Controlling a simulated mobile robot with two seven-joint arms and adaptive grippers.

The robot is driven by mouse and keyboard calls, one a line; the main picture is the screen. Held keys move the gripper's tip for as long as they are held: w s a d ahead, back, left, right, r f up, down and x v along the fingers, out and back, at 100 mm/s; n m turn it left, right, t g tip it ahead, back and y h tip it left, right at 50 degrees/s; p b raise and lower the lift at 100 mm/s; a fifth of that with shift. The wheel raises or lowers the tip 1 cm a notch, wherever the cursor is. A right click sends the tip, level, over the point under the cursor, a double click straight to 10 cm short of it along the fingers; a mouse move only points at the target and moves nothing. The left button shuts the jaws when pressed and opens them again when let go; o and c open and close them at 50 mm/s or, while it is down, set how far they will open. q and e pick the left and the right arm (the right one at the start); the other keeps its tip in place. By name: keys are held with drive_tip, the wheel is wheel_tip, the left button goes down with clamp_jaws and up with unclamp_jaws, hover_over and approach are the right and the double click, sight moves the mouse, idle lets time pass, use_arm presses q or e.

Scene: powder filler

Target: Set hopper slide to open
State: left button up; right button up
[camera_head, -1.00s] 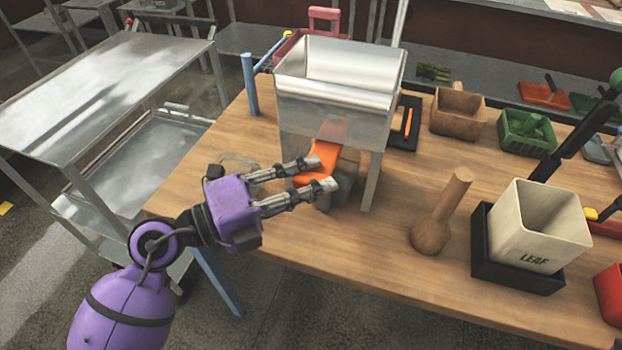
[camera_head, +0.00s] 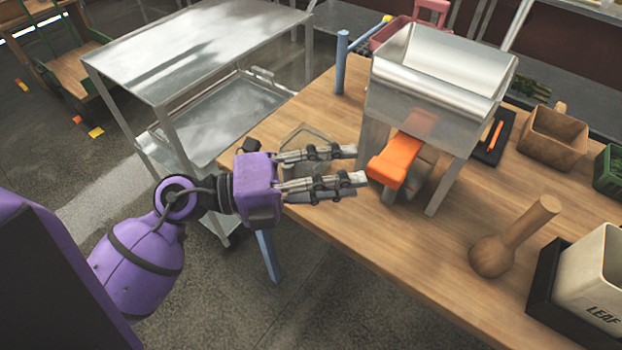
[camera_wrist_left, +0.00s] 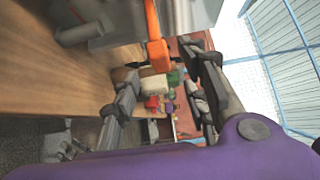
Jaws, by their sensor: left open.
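The metal hopper (camera_head: 436,90) stands on legs on the wooden table. Its orange slide (camera_head: 397,160) sticks out from under the hopper toward the front left. It also shows in the left wrist view (camera_wrist_left: 156,45), at the top middle. My left gripper (camera_head: 358,166) is open and empty. In the head view its fingertips lie just left of the slide's outer end. In the left wrist view the slide's end is beyond the fingers and not between them. My right gripper is not in view.
A wooden pestle-like tool (camera_head: 512,237) and a cream LEAF bin (camera_head: 592,280) in a black tray stand to the right. A wooden box (camera_head: 552,140) is behind them. A metal cart (camera_head: 200,50) is at the left.

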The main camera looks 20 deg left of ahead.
use_arm(q)
drive_tip(key=v, duration=0.5)
idle(0.4)
